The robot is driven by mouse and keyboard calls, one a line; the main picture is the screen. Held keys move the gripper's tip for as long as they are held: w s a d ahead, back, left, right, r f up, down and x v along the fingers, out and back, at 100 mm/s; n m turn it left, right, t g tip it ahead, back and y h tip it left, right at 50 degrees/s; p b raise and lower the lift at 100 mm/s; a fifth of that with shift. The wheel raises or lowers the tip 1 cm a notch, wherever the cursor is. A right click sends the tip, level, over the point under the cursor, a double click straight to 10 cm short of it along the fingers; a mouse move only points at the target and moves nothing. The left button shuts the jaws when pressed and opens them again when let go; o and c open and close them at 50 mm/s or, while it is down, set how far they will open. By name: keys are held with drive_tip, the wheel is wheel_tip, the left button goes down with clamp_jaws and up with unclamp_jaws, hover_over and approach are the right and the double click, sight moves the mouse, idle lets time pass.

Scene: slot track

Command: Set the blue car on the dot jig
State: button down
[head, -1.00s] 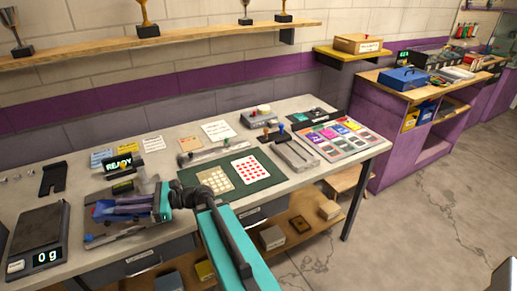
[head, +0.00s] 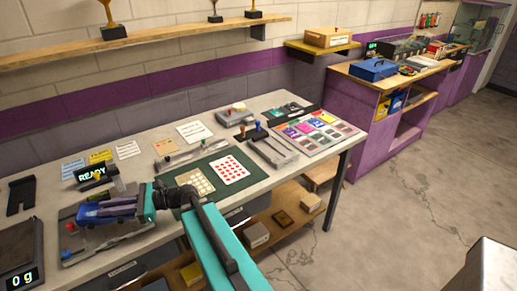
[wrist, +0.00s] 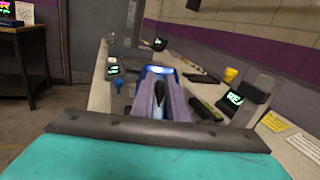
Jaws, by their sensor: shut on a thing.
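My gripper (head: 106,206) is shut on the blue car (head: 90,212) and holds it low over the left part of the bench, in front of the READY display. The car's blue end also shows beyond my grey-purple fingers in the wrist view (wrist: 158,71). My fingers hide most of the car. Under and beside it lies a grey fixture plate (head: 82,246) with a red knob at its left end. Several fixtures stand on the bench, and I cannot tell for certain which is the dot jig.
The READY display (head: 92,175) stands just behind my gripper. A scale (head: 22,255) reading 0 g is at the left. A dark green mat (head: 205,178) with dotted cards lies to the right. Beyond it are a knobbed fixture (head: 268,148) and a colourful card tray (head: 312,135).

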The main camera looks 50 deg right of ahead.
drive_tip(key=s+d+r+m+t+h+p, duration=0.1)
drive_tip(key=s+d+m+t+h+p, duration=0.2)
drive_tip(key=d, duration=1.1)
drive_tip(key=s+d+m+t+h+p, duration=0.1)
drive_tip(key=s+d+m+t+h, duration=0.4)
drive_tip(key=d, duration=0.9)
drive_tip(key=s+d+m+g+h+p, duration=0.1)
drive_tip(key=s+d+m+h, duration=0.2)
drive_tip(key=s+d+h, duration=0.3)
drive_tip(key=s+d+m+g+h+p, duration=0.1)
drive_tip(key=s+d+h, duration=0.4)
drive_tip(key=s+d, duration=0.5)
drive_tip(key=d+m+p, duration=0.1)
drive_tip(key=d+m, duration=0.1)
drive_tip(key=d, duration=0.5)
drive_tip(key=shift+s+d+m+h, duration=0.2)
drive_tip(key=shift+s+m+h, duration=0.2)
drive_tip(key=shift+w+d+f+b, duration=0.2)
drive_tip(key=shift+d+f+b, duration=0.15)
drive_tip(key=shift+b, duration=1.05)
drive_tip(key=d+b, duration=0.1)
drive_tip(key=b, duration=0.8)
drive_tip(key=shift+w+d, duration=0.35)
drive_tip(key=shift+d, duration=0.05)
